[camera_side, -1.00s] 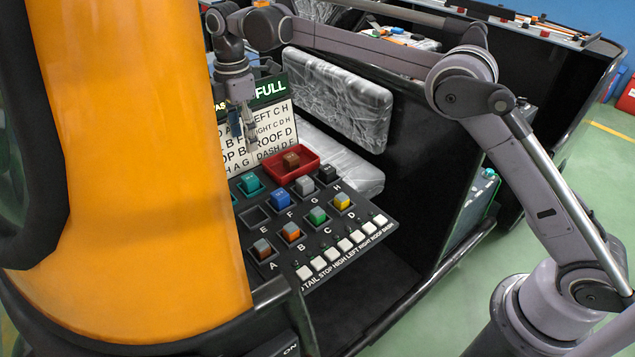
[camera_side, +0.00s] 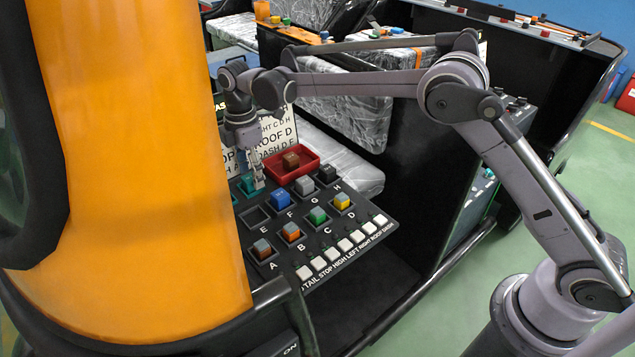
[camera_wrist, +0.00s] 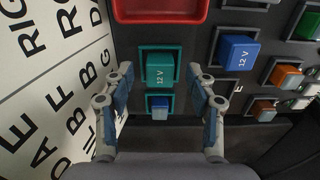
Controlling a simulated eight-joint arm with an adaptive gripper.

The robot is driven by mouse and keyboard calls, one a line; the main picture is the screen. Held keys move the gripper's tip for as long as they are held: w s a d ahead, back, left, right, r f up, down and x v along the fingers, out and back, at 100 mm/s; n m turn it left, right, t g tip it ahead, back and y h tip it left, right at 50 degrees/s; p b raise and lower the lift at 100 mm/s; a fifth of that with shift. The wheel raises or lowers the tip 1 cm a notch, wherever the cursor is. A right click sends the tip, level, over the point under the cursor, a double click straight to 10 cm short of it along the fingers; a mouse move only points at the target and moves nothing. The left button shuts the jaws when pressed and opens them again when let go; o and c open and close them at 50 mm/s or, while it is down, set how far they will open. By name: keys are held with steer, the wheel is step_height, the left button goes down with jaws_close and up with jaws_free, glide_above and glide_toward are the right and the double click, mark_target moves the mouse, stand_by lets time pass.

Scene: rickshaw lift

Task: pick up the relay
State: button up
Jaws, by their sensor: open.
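Several relays sit in sockets on a black sloping panel. A teal relay marked 12 V (camera_wrist: 160,69) stands upright in a teal-edged socket in the wrist view, between and slightly beyond my fingertips (camera_wrist: 160,88). In the side view my gripper (camera_side: 257,182) points down over this relay (camera_side: 246,186), hiding much of it. My gripper is open and empty; whether a finger touches the relay I cannot tell. A smaller blue-topped piece (camera_wrist: 160,106) shows closer in.
A blue relay (camera_side: 281,200) stands right of my gripper, with orange (camera_side: 291,232), green (camera_side: 317,216) and yellow (camera_side: 342,201) ones nearby. An empty socket (camera_side: 254,217) lies in front. A lettered white board (camera_side: 279,135) stands close behind; the orange body (camera_side: 150,170) is at left.

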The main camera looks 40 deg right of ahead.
steer(key=shift+f, duration=0.5)
jaws_close()
steer(key=shift+r, duration=0.1)
